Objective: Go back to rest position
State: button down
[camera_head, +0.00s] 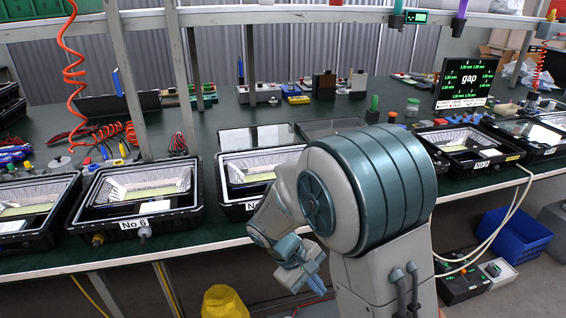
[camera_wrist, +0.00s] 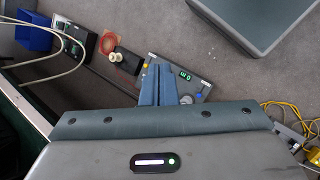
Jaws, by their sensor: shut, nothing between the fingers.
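My gripper (camera_head: 316,284) hangs in front of the workbench, below the level of its top, at the lower middle of the head view. In the wrist view the two blue fingers (camera_wrist: 161,72) point away from the camera and lie together. Nothing shows between them. The gripper touches no object that I can see. My arm is folded, and its large upper link hides part of the bench and of the middle floodlight housing (camera_head: 230,182).
Floodlight housings line the bench's front edge, including No 6 (camera_head: 138,200) and another at right (camera_head: 466,150). Below stand a blue bin (camera_head: 512,238), a control box (camera_head: 463,283) with pale cables, and a yellow object (camera_head: 224,303).

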jog(key=s+d+r+m+t+y+p, duration=0.1)
jog(key=s+d+r+m+y+p, duration=0.1)
jog(key=r, duration=0.7)
jog(key=s+d+r+m+t+y+p, duration=0.1)
jog(key=s+d+r+m+y+p, duration=0.1)
jog(key=s+r+p, duration=0.3)
jog(key=s+d+r+m+t+y+p, duration=0.2)
jog(key=s+d+r+m+p, duration=0.1)
jog(key=r, duration=0.9)
jog(key=shift+s+r+m+p, duration=0.35)
jog(key=shift+s+m+p, duration=0.3)
jog(key=shift+p, duration=0.6)
jog(key=shift+w+d, duration=0.1)
jog(key=shift+d, duration=0.1)
